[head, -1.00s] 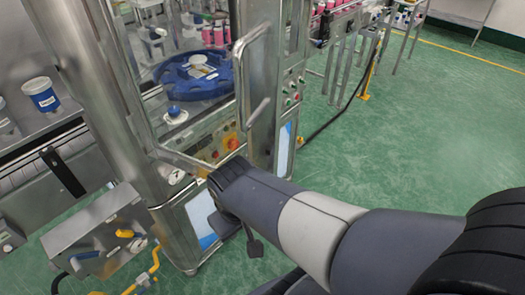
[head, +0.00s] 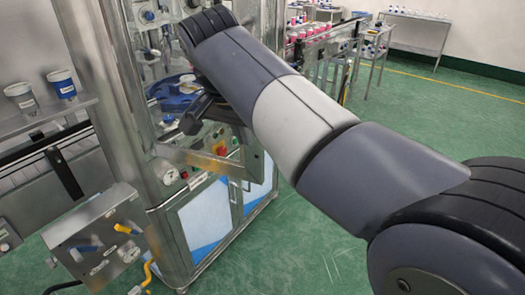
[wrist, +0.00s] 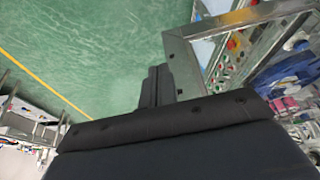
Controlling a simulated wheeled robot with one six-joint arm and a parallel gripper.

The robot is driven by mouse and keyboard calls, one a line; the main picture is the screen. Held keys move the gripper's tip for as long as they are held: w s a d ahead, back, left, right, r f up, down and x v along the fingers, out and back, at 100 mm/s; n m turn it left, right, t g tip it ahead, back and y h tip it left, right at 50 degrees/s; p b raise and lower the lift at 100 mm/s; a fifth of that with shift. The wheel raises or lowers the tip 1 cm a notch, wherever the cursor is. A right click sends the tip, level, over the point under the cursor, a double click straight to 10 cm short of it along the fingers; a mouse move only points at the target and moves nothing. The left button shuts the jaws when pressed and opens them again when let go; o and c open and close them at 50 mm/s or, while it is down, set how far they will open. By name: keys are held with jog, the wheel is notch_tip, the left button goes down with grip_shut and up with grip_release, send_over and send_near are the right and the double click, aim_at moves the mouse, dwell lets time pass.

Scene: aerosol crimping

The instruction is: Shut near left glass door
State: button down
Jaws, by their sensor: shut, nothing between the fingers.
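The near left glass door has a metal frame, and its lower rail (head: 205,163) shows at the machine's front in the head view. The door stands open, out from the machine. My arm hides its upper part and handle. In the wrist view the door frame's corner (wrist: 178,50) is just right of my gripper (wrist: 157,85). My gripper is shut and empty, close to the frame; I cannot tell whether they touch. In the head view my gripper (head: 200,113) is in front of the door area, partly hidden by my arm.
The machine's blue round table (head: 170,90) is behind the door. Two cups (head: 62,84) stand on a shelf at left, above a control box (head: 95,240) with yellow and blue handles. A conveyor (head: 325,45) stands at the back. The green floor (head: 390,120) at right is clear.

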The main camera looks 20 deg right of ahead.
aim_at(258, 149)
jog(key=x, duration=0.3)
jog(key=w+d+x, duration=0.1)
jog(key=x, duration=0.3)
jog(key=w+r+x, duration=0.1)
jog(key=x, duration=0.2)
jog(key=shift+d+f, duration=0.25)
jog(key=shift+d, duration=0.05)
jog(key=shift+w+d, duration=0.35)
jog(key=shift+w, duration=0.2)
